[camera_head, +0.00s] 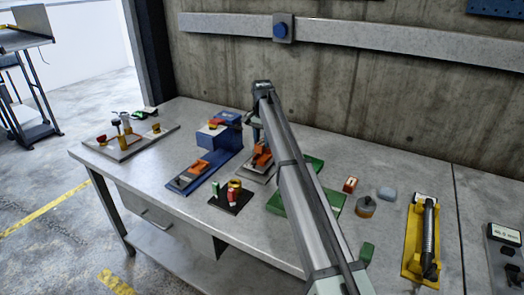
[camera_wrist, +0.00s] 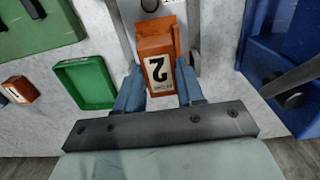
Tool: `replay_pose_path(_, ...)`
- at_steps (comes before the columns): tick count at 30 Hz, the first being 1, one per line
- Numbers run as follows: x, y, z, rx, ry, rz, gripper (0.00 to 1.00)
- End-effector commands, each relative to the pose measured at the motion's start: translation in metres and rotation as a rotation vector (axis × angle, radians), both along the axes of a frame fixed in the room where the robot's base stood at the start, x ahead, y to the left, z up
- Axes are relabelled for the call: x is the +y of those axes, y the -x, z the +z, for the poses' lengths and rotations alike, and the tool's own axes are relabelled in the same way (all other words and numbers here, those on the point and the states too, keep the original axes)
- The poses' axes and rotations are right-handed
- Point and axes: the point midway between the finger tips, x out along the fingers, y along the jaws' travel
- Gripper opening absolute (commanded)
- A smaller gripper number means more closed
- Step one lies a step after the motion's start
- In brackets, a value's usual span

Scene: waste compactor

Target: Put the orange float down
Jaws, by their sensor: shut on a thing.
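My gripper (camera_wrist: 159,92) is shut on the orange float (camera_wrist: 157,60), a blocky orange piece with a white label marked "2". The blue fingers press on its two sides. In the head view the float (camera_head: 262,157) shows low beside my arm, over a grey plate (camera_head: 254,177) on the bench, and my arm partly hides it. My gripper (camera_head: 257,143) is mostly hidden there too. I cannot tell whether the float touches the plate.
A blue machine (camera_head: 217,135) stands left of the float, with an orange and grey piece (camera_head: 192,175) on its base. Right are a green tray (camera_wrist: 85,82) and an orange block marked "1" (camera_head: 350,184). A dark plate with small parts (camera_head: 232,205) lies in front.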

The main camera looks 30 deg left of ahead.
Motion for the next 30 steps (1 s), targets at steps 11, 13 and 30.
replay_pose_path(11,0.0,0.0,-0.036,0.0,0.0,0.001,0.05)
replay_pose_path(13,0.0,0.0,-0.043,0.0,0.0,0.001,0.05)
replay_pose_path(30,0.0,0.0,-0.048,-0.001,-0.001,0.001,0.5)
